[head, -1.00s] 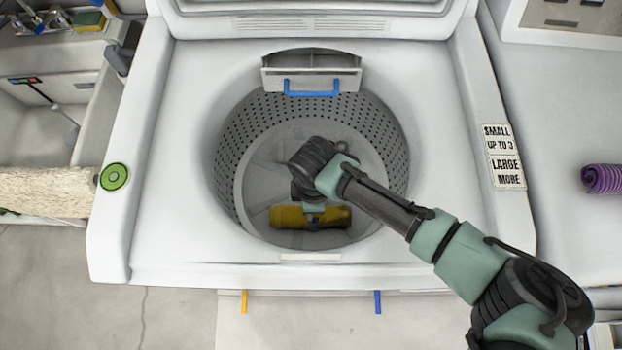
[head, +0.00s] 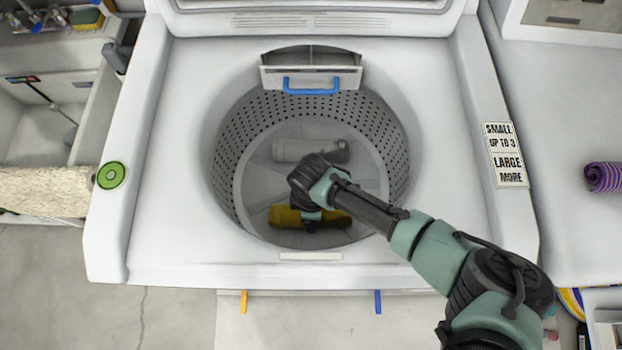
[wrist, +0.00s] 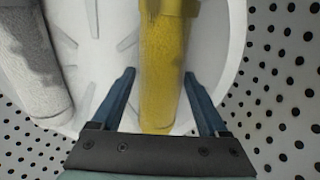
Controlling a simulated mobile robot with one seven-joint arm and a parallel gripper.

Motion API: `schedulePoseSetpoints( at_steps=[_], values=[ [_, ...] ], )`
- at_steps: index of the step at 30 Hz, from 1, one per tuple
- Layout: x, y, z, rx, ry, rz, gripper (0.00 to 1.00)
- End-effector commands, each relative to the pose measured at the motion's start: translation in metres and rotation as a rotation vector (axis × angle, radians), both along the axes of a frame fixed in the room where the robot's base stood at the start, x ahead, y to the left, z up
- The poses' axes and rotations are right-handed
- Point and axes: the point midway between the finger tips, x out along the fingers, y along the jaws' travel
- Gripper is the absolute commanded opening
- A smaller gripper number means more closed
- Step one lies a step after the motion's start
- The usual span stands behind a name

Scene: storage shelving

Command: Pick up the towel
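A yellow rolled towel (head: 282,216) lies at the bottom of the washer drum (head: 238,150), near its front side. A white or light grey rolled towel (head: 300,150) lies behind it in the drum. In the wrist view, the yellow towel (wrist: 163,75) runs between the two blue fingers of my gripper (wrist: 160,95), with gaps on both sides. The white towel (wrist: 30,60) is to the left, outside the fingers. In the head view my gripper (head: 311,222) is inside the drum over the yellow towel, its fingers mostly hidden. My gripper is open.
The perforated drum wall (wrist: 285,90) is close on the right in the wrist view. A dispenser with a blue handle (head: 311,86) juts over the back rim. A purple striped towel (head: 604,177) lies on the right surface. A cream towel (head: 45,190) is at left.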

Motion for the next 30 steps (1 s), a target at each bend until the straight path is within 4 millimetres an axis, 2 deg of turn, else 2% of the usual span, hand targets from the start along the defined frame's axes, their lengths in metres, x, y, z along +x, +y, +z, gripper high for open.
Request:
schedulePoseSetpoints(
  at_steps=[1,9,11,17,20,30],
  values=[
    [0.000,0.000,0.000,0.000,0.000,0.000,0.62],
    [0.000,0.000,0.000,-0.001,0.000,0.000,0.14],
    [0.000,0.000,0.001,0.000,0.000,0.000,0.06],
    [0.000,0.000,0.001,0.000,-0.001,0.000,0.06],
    [0.001,-0.001,0.008,0.000,-0.001,0.000,0.06],
    [0.001,0.000,0.074,0.002,-0.003,0.000,0.06]
  ],
)
